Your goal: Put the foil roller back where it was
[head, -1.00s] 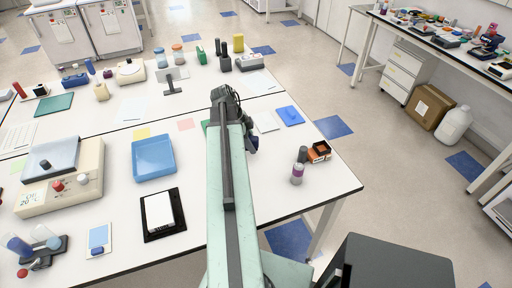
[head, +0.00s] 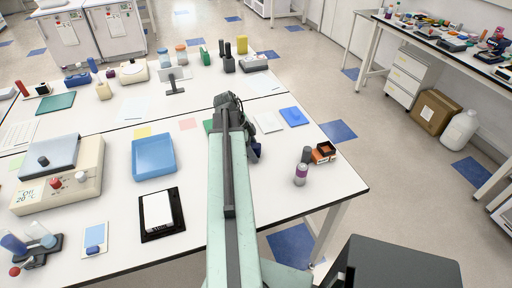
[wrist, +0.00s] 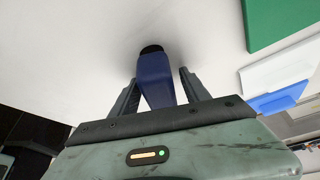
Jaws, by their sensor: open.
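A dark blue tapered piece with a black end, which looks like the foil roller (wrist: 155,78), is between the two fingers of my gripper (wrist: 158,84) in the wrist view. The fingers stand apart on either side of it, and a gap shows on the right. I cannot tell whether it rests on the white table or is just above it. In the head view a bit of dark blue (head: 256,151) shows beside the end of my arm. My arm hides most of my gripper (head: 245,143) there.
A green mat (wrist: 280,20), a white pad (head: 268,122) and a blue pad (head: 293,116) lie close by. A purple-banded bottle (head: 300,174) and an orange box (head: 323,152) stand near the right edge. A blue tray (head: 153,158) is left of my arm.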

